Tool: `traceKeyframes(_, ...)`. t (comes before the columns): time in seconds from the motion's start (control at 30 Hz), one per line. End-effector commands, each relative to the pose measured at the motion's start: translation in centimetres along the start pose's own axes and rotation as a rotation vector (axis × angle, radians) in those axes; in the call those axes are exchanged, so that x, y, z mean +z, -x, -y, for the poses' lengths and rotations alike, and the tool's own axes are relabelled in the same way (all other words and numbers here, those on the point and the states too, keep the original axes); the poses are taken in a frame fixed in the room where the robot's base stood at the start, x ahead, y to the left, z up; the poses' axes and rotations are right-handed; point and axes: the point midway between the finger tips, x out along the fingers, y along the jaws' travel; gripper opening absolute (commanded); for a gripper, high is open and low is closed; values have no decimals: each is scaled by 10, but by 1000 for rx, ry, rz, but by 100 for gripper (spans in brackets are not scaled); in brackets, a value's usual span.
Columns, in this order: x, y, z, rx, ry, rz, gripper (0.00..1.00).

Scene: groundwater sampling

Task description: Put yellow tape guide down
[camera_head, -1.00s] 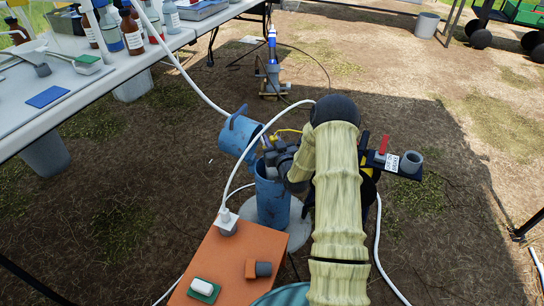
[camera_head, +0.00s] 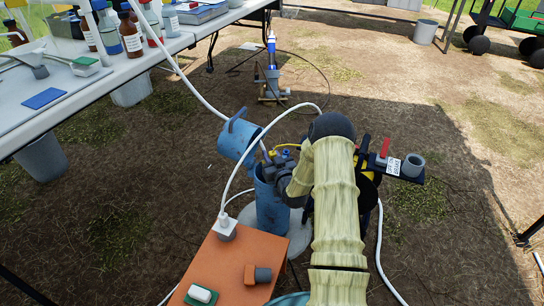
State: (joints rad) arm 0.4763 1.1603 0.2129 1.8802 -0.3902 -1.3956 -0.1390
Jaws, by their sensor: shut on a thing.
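My gripper (camera_head: 272,159) is small and dark, just above the mouth of the blue well casing (camera_head: 271,205), near the open blue lid (camera_head: 238,139). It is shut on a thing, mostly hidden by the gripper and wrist. A bit of yellow (camera_head: 289,147) shows right at the gripper; it looks like the yellow tape guide, but its full shape is hidden. Whether it touches the casing rim I cannot tell. Another yellow part (camera_head: 362,162) shows behind my arm on the right, partly covered.
An orange box (camera_head: 232,268) with a white plug and hose stands in front. A dark bracket with a grey cup (camera_head: 412,165) and red handle is right of my arm. A white table (camera_head: 100,82) with bottles is at the left.

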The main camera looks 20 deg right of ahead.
Motion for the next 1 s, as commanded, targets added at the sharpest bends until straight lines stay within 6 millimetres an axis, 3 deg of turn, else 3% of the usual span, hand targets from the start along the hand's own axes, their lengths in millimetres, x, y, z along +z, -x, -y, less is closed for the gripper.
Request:
traceKeyframes(0.07,1,0,-2,2,0,0,0)
traceKeyframes(0.1,2,0,-2,3,0,0,25)
traceKeyframes(0.2,1,1,-4,5,0,0,45)
traceKeyframes(0.63,-1,7,-4,5,0,1,45)
traceKeyframes(0.77,-2,24,-4,5,-1,3,45)
traceKeyframes(1.0,-2,71,-4,6,-2,6,45)
